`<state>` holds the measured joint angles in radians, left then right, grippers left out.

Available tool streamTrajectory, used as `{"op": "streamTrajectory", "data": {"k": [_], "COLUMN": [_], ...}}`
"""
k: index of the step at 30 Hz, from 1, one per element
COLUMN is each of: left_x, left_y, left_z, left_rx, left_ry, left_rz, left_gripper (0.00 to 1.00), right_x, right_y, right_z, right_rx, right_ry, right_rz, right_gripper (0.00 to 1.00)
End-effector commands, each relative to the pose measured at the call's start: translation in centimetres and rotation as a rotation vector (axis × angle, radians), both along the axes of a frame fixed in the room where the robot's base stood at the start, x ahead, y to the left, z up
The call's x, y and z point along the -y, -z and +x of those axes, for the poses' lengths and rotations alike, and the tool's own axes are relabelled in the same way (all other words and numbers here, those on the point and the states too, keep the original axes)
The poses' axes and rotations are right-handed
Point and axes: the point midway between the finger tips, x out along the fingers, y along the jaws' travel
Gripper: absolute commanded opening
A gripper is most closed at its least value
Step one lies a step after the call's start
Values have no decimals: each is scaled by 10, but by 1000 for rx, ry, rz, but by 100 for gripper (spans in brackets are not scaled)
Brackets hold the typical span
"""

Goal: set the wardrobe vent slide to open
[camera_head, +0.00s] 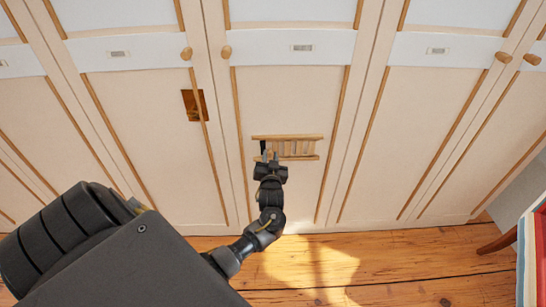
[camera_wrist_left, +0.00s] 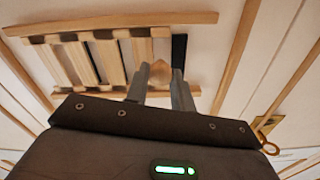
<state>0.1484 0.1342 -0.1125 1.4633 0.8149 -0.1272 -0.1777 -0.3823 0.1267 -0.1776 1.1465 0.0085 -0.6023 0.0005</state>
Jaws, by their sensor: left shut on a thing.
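The wardrobe vent slide (camera_head: 298,148) is a slatted wooden panel between two horizontal rails, low on the middle wardrobe door (camera_head: 290,105). A narrow black gap shows at its left end in the head view. In the left wrist view the slats of the vent slide (camera_wrist_left: 107,62) fill the upper left, and the black gap (camera_wrist_left: 179,52) is on the right. My left gripper (camera_head: 269,156) is at the slide's left part. In the wrist view the fingers of my left gripper (camera_wrist_left: 159,76) are shut on a small wooden knob (camera_wrist_left: 158,60), partly hidden between them. My right gripper is not in view.
Neighbouring doors carry round knobs (camera_head: 186,53) and label plates (camera_head: 118,54). The wooden floor (camera_head: 380,265) is clear in front.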

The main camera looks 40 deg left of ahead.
Motion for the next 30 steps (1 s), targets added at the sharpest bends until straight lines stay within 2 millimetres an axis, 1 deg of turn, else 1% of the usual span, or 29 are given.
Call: {"op": "streamTrajectory", "data": {"k": [8,9,14,23,26,30], "left_x": [-2,-2,-2,0,6,22], "left_y": [0,0,0,0,1,1], "left_z": [-2,-2,-2,-2,-8,-27], "left_rx": [-1,-1,-1,-1,-2,-2], "left_ry": [-6,-6,-5,-4,-2,-4], "left_rz": [2,2,2,2,1,-1], "left_gripper": [0,25,46,46,46,46], "right_x": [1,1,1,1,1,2], "right_y": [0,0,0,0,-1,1], "right_z": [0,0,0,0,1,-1], "right_rx": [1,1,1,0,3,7], "right_ry": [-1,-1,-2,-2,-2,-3], "right_rz": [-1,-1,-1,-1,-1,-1], "right_gripper": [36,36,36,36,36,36]}}
